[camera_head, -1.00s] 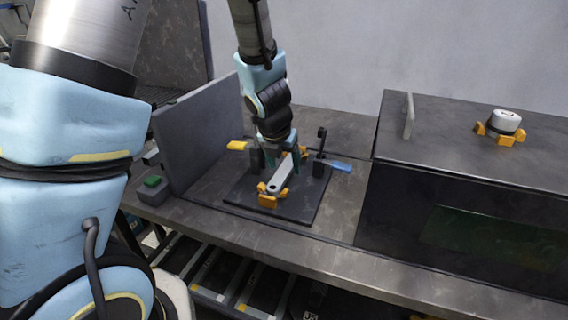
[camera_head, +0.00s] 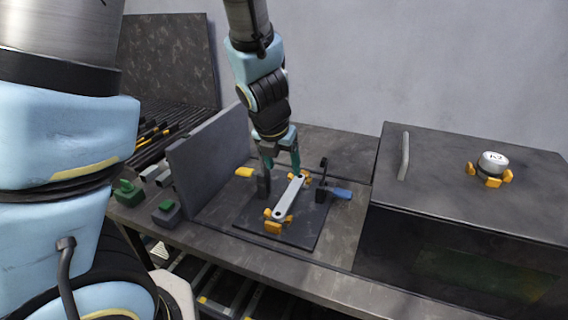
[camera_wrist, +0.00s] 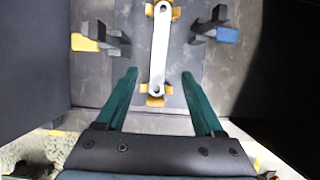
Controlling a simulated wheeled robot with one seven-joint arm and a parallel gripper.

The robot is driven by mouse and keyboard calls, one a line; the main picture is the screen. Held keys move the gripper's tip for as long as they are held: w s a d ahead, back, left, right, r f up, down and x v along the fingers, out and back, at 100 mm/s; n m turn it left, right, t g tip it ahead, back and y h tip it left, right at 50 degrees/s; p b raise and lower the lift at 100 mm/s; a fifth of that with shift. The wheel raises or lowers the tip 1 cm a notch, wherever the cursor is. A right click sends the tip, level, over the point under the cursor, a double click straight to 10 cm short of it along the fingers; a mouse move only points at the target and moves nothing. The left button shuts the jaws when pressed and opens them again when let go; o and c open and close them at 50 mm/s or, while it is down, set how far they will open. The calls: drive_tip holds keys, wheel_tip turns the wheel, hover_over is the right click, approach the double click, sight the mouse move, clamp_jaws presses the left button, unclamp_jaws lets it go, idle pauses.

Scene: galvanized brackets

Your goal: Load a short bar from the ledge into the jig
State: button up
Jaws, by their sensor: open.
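A short grey bar (camera_head: 290,198) with a hole at each end lies in the jig (camera_head: 250,222), a dark plate with orange rests. Its ends sit on the near and far orange rests. It also shows in the wrist view (camera_wrist: 159,45), running away from me between the fingers' line. My gripper (camera_head: 281,166) is above the jig's far part, its green fingers apart. In the wrist view my gripper (camera_wrist: 159,73) is open and empty, the fingers on either side of the bar's near end. The clamp with a yellow handle (camera_wrist: 84,42) and the one with a blue handle (camera_wrist: 228,35) stand either side, clear of the bar.
A grey upright panel (camera_head: 207,163) stands left of the jig. Two small boxes with green tops (camera_head: 168,208) are at the bench's left front. A large dark cabinet (camera_head: 460,225) at right carries a white round part in an orange holder (camera_head: 492,164). Dark bars lie on a rack behind (camera_head: 165,135).

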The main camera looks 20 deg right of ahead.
drive_tip(key=shift+a+r, duration=0.2)
drive_tip(key=a+r+m+g+y, duration=0.1)
drive_tip(key=a+m, duration=1.2)
drive_tip(key=m, duration=0.1)
drive_tip(key=a+r+m+y, duration=0.2)
drive_tip(key=a+m, duration=1.2)
drive_tip(key=shift+s+r+m+g, duration=0.3)
drive_tip(key=shift+s+g, duration=0.1)
drive_tip(key=shift+f, duration=0.1)
